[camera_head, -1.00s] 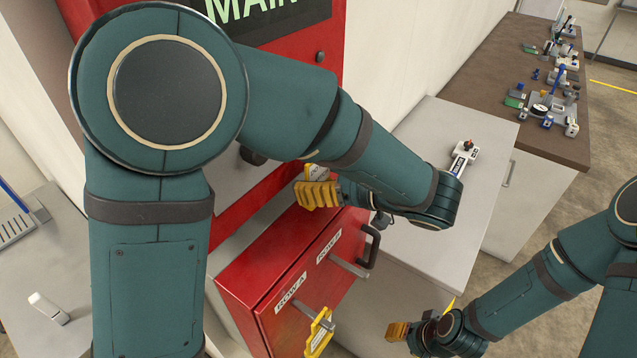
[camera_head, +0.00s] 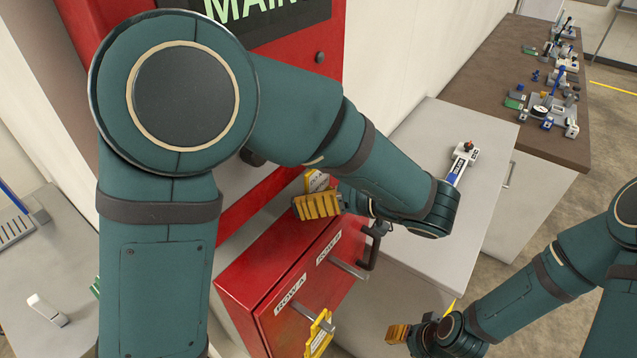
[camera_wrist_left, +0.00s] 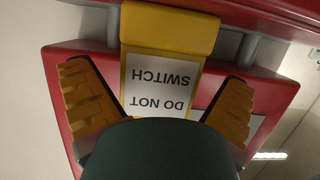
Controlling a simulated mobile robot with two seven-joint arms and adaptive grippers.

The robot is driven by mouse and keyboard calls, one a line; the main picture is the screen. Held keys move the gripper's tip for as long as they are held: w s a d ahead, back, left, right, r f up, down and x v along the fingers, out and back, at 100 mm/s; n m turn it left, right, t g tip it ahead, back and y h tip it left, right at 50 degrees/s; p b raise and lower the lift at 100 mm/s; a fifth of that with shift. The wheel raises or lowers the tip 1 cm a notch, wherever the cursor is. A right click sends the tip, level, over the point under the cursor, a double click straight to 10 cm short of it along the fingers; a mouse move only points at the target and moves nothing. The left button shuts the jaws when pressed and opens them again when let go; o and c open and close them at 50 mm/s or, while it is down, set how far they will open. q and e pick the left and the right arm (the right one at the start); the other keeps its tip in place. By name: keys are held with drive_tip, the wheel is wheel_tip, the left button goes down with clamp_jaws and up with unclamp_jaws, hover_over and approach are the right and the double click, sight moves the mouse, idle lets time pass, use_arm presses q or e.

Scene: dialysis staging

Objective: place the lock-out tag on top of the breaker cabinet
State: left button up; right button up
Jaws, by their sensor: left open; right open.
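The lock-out tag (camera_head: 317,181) is yellow with a white printed label and shows just behind my left gripper (camera_head: 318,206) in the head view. In the left wrist view the tag (camera_wrist_left: 163,75) lies between the two open fingers of my left gripper (camera_wrist_left: 160,105), with gaps visible beside it. Its lower end is hidden by my gripper body. A red cabinet (camera_head: 250,272) labelled ROW A and ROW B is below the gripper; whether the tag touches it, I cannot tell. My right gripper (camera_head: 398,333) is open and empty at the lower right.
A second yellow tag (camera_head: 320,335) hangs at the ROW A handle. A black handle (camera_head: 375,245) sticks out at the cabinet's right side. The large red MAIN panel (camera_head: 318,90) is behind my left arm. A pale counter (camera_head: 425,150) carries a small device (camera_head: 461,163).

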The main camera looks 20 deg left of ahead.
use_arm(q)
drive_tip(key=v, duration=1.2)
